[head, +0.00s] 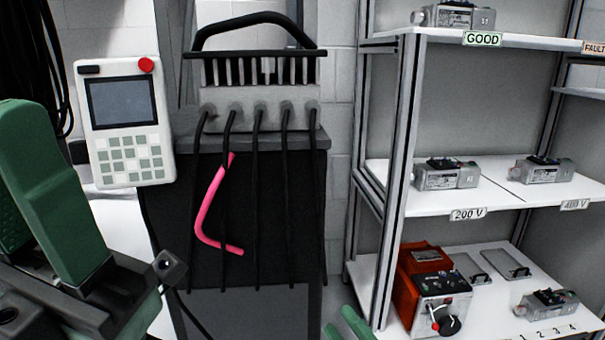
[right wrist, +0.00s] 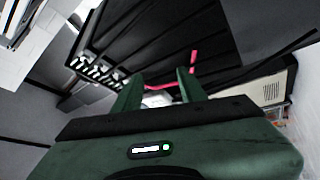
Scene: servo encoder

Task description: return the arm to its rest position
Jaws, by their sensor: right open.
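My right gripper (head: 341,326) shows only as green fingertips at the bottom edge of the head view. In the right wrist view its two green fingers (right wrist: 159,88) stand apart with nothing gripped between them. Beyond them are the dark front of the cable rack and a bent pink cable (right wrist: 193,60). The green and black link of my left arm fills the left edge of the head view. I cannot see my left gripper's jaws.
The grey cable rack (head: 260,108) with black cables and the pink cable (head: 205,215) stands ahead. A keypad panel (head: 124,122) is at left. The shelf unit (head: 398,200) at right holds servo units (head: 447,174) and a red tester (head: 432,290).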

